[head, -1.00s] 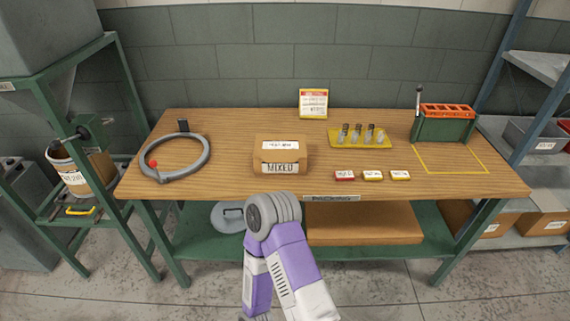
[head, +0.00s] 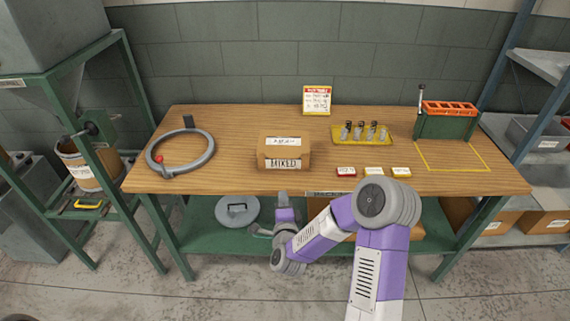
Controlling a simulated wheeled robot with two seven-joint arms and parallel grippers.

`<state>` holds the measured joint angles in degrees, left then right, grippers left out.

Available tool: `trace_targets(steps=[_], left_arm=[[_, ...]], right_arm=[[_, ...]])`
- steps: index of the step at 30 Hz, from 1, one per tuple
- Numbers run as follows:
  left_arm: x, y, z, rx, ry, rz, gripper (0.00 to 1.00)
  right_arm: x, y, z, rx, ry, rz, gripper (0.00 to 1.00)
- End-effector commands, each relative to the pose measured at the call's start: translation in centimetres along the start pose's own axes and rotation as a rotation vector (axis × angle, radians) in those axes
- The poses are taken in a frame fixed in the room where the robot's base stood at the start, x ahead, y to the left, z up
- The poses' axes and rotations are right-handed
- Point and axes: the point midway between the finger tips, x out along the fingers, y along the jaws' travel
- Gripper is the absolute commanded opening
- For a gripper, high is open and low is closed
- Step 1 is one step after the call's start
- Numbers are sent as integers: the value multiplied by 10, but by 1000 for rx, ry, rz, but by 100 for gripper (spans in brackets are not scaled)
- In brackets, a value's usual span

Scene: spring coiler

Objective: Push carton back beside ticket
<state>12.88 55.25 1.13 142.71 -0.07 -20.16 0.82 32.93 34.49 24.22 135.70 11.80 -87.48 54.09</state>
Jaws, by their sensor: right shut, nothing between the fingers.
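The carton (head: 284,153), a brown box with a "MIXED" label on its front, stands on the wooden table near the front edge, left of centre. The ticket (head: 317,99), a white card with a red top and yellow edge, stands upright at the back edge, behind and slightly right of the carton. My right gripper (head: 283,197) is small in the head view, just in front of the table's front edge and below the carton, with a gap between them. It is shut and empty. My left gripper is out of view.
A grey ring with a red knob (head: 181,155) lies left of the carton. Small labelled boxes (head: 373,171) sit right of it at the front, with a yellow tray (head: 360,134) behind. A green rack (head: 446,123) stands far right. Bare tabletop (head: 270,118) lies behind the carton.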

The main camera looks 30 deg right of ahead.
Motion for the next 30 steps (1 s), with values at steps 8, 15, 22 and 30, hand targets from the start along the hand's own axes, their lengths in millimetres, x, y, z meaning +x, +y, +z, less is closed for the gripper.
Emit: trace_targets(steps=[8,15,22,30], left_arm=[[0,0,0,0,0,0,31],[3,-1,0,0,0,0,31],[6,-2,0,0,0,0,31],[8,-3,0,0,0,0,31]], right_arm=[[25,-15,-11,45,42,-50,0],[71,-17,-12,43,40,-49,0],[111,-18,-13,42,38,-47,0],[138,-19,-14,41,36,-46,0]])
